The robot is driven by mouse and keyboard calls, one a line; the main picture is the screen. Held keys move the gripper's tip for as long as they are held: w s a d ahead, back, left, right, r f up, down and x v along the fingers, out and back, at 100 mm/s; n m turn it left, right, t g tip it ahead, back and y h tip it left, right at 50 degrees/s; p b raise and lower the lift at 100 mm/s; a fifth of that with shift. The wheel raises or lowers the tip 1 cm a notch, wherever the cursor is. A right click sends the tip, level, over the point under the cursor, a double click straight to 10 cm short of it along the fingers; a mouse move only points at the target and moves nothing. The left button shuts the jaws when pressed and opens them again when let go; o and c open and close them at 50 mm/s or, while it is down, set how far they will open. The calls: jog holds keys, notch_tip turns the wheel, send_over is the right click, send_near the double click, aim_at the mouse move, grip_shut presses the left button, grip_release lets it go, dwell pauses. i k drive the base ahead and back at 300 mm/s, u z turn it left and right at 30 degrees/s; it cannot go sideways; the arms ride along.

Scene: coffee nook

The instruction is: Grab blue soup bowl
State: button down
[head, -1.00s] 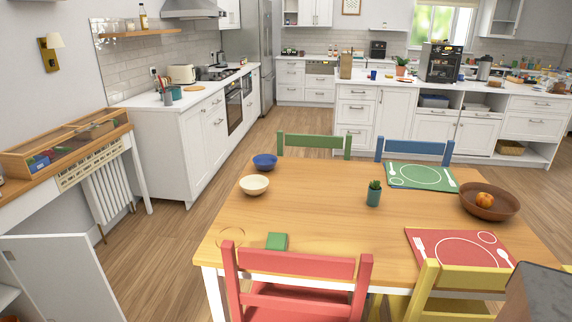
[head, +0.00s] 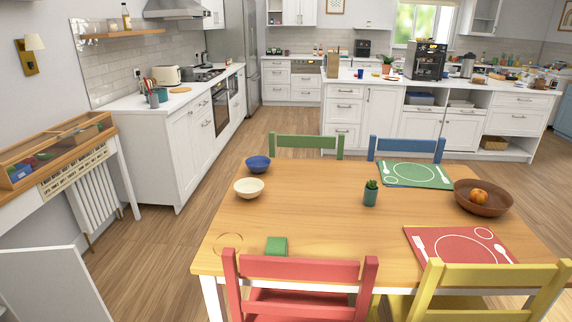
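My gripper is not in view.
A green chair (head: 306,144) and a blue chair (head: 405,148) stand behind the table; a red chair (head: 300,278) and a yellow chair (head: 490,284) stand in front. A small potted plant (head: 370,193) and a brown fruit bowl (head: 483,199) are on the table. Floor left of it is clear.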

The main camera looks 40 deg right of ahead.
aim_at(259, 163)
jog(key=z, duration=0.9)
jog(key=k, duration=1)
jog(key=i, duration=0.75)
jog(key=z, duration=0.05)
